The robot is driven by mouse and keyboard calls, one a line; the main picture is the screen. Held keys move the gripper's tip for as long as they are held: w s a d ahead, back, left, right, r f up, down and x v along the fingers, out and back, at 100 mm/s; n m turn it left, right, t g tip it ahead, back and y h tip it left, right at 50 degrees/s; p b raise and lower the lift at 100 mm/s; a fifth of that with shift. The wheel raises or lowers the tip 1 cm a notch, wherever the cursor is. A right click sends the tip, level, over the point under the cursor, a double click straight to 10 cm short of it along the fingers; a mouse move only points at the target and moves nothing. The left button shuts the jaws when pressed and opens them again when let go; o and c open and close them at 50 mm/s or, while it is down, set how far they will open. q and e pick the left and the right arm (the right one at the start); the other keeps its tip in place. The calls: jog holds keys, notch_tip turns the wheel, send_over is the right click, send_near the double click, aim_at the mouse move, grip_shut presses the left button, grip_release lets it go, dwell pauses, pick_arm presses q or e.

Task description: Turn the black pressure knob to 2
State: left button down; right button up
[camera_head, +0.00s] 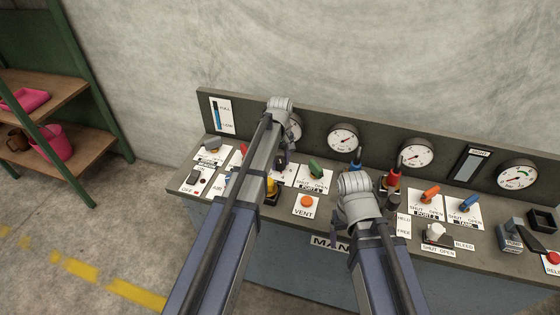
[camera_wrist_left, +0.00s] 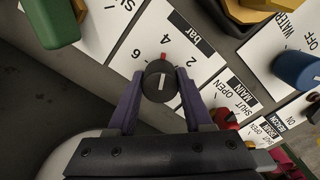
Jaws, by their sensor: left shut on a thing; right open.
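The black pressure knob (camera_wrist_left: 158,82) sits on a white label marked 2, 4, 6 and bar in the left wrist view. It has a white line on its face, and a small red mark lies on the label just beyond it. My left gripper (camera_wrist_left: 158,86) is shut on the knob, one purple finger on each side. In the head view my left gripper (camera_head: 281,160) is at the panel below a gauge, and my arm mostly hides the knob. My right gripper (camera_head: 357,188) is over the panel's middle; its fingers are largely hidden behind the wrist.
A red lever (camera_head: 393,179) and an orange lever (camera_head: 430,192) stand right of my right gripper. Gauges line the upright back. Shelves (camera_head: 45,100) stand far left.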

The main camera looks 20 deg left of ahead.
pick_arm(q)
jog(key=m, duration=1.1)
jog(key=shift+a+m, duration=0.1)
jog(key=shift+m, duration=0.2)
dwell(0.6)
jog(key=shift+c, duration=1.5)
grip_release()
